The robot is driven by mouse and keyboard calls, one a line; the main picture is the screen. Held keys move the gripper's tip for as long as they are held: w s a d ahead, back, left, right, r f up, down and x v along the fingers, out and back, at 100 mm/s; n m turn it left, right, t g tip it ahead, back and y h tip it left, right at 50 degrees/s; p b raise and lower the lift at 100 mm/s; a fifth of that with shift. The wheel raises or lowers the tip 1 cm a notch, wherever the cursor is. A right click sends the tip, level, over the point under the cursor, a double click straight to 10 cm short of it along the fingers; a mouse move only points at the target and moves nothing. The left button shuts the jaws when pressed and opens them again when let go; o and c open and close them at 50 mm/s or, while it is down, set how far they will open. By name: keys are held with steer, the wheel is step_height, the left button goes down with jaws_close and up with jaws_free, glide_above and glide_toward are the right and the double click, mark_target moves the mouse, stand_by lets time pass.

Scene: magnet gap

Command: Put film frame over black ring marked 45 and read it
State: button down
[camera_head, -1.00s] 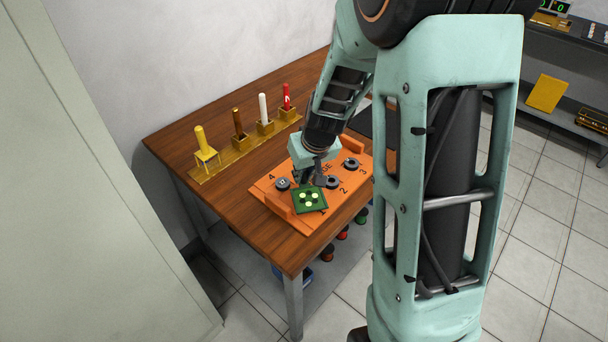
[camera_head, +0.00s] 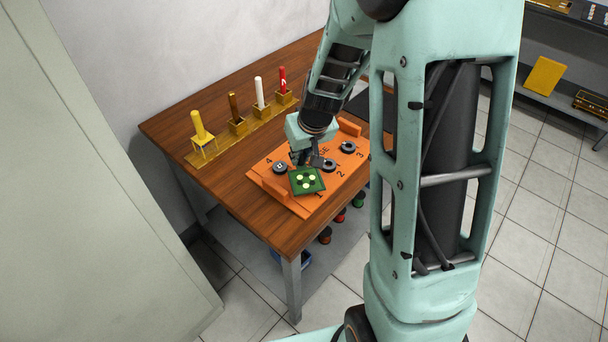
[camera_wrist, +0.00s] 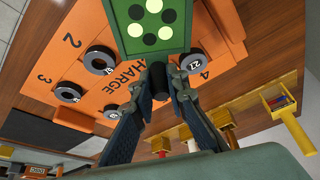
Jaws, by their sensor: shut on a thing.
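My gripper (camera_wrist: 160,82) is shut on the handle of the film frame, a green square plate (camera_head: 296,187) with pale round spots. In the wrist view the film frame (camera_wrist: 128,38) is at the top, beyond my fingertips, and also shows dark spots. It is over the front part of the orange board; I cannot tell whether it touches anything below. Black rings show around it: one near the 4 (camera_head: 280,168), one near the 2 (camera_head: 329,166), one near the 3 (camera_head: 347,147). I cannot make out a 45. What lies under the film frame is hidden.
The orange board (camera_head: 276,205) has raised end blocks and lies on a wooden table (camera_head: 220,110). A brass rack (camera_head: 200,159) with yellow, brown, white and red handled tools stands at the back left. A dark pad (camera_head: 380,105) lies to the right.

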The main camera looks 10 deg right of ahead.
steer(key=shift+r+p, duration=1.85)
steer(key=shift+r, duration=0.9)
